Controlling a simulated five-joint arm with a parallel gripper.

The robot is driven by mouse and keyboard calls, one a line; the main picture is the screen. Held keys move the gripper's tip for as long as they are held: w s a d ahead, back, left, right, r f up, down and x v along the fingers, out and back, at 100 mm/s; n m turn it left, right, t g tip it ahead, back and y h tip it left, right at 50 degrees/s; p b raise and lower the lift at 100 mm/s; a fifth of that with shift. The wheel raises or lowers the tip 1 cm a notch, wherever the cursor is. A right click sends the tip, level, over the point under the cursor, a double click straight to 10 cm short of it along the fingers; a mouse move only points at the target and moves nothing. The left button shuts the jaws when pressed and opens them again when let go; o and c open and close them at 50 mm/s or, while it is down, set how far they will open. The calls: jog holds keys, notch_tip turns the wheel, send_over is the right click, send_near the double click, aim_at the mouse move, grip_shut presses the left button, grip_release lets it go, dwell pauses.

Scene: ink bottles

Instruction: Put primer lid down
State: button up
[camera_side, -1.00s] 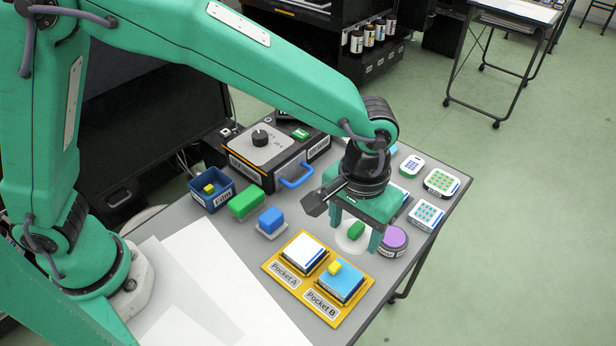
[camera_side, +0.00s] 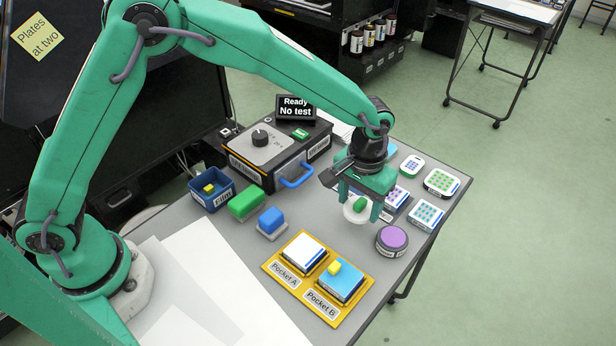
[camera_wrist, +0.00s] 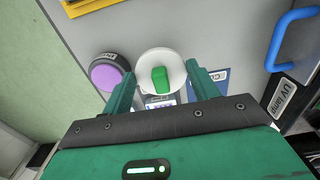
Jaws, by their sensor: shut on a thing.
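The primer lid is a white disc with a green knob (camera_side: 360,203). It is held between the fingers of my gripper (camera_side: 361,211), which is shut on it, above the grey table. In the wrist view the lid (camera_wrist: 148,62) shows between the two green fingers of my gripper (camera_wrist: 160,74). A round dark pot with a purple top (camera_side: 392,239) stands on the table to the right of and nearer than the lid. The pot also shows in the wrist view (camera_wrist: 106,77), left of the fingers. I cannot tell the lid's exact height.
A yellow holder (camera_side: 318,290) has Pocket A and Pocket B plates. A blue block (camera_side: 271,219), a green block (camera_side: 246,203) and a blue bin (camera_side: 222,198) stand left. The UV lamp box with its blue handle (camera_side: 298,176) is behind. Several well plates (camera_side: 426,214) lie right.

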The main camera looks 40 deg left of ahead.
aim_at(355, 225)
jog(key=shift+f, duration=2)
jog(key=shift+f, duration=0.2)
jog(key=o, duration=0.7)
jog(key=shift+c, duration=0.2)
jog(key=shift+r, duration=0.15)
notch_tip(355, 225, up, 12)
jog(key=shift+r, duration=0.1)
jog(key=shift+a, duration=0.1)
